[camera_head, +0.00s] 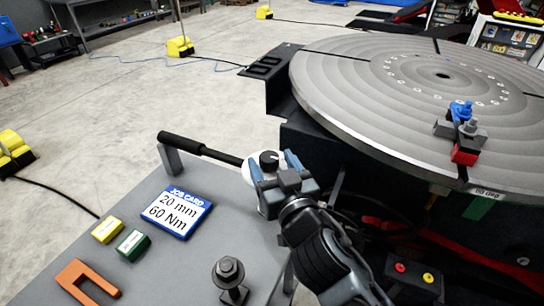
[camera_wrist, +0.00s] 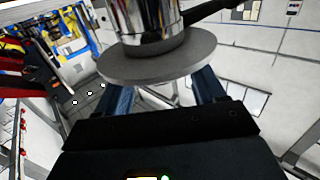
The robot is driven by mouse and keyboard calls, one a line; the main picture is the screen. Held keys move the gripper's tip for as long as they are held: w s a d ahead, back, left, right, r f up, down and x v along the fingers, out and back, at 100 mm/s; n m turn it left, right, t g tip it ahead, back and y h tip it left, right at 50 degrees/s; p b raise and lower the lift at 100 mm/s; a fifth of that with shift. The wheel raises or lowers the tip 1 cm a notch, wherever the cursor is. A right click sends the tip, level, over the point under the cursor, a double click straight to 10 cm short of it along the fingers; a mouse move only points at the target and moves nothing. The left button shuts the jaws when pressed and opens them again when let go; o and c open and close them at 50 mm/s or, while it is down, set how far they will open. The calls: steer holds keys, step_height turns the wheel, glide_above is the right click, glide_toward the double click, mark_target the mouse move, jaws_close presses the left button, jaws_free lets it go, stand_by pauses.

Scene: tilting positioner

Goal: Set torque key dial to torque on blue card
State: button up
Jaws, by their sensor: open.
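The blue job card (camera_head: 178,212) lies on the grey table and reads "20 mm" and "60 Nm". The torque key (camera_head: 190,147) has a long black handle, held on a grey post at the table edge. In the wrist view, a grey disc (camera_wrist: 160,66) and a chrome cylinder (camera_wrist: 150,22) lie ahead of the fingers (camera_wrist: 165,85), and the disc hides the fingertips. The dial's setting is unreadable.
A yellow block (camera_head: 107,230), a green block (camera_head: 133,244), an orange fork-shaped piece (camera_head: 86,283) and a dark bolt (camera_head: 229,275) are on the table. The large round positioner plate (camera_head: 400,90) stands close on the right, bearing a clamp with blue and red parts (camera_head: 463,133).

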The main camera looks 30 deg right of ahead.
steer(key=shift+w, duration=0.35)
steer(key=shift+c, duration=0.4)
steer(key=c, duration=1)
steer(key=h+b, duration=0.1)
steer(key=b, duration=0.1)
steer(key=shift+w+f+m+b, duration=0.1)
steer(key=shift+f+m+b, duration=0.2)
steer(key=m+h+b, duration=0.1)
steer(key=b, duration=0.2)
steer(key=shift+a+g, duration=0.1)
steer(key=shift+g, duration=0.2)
steer(key=m+h+b, duration=0.1)
steer(key=h+b, duration=0.1)
steer(key=b, duration=0.2)
steer(key=shift+a+m+g+h+b, duration=0.1)
steer(key=shift+m+g+h+b, duration=0.2)
steer(key=shift+g+h+b, duration=0.1)
steer(key=shift+r+m+g+h+b, duration=0.2)
steer(key=shift+m+g+h+b, duration=0.35)
steer(key=shift+h+b, duration=0.3)
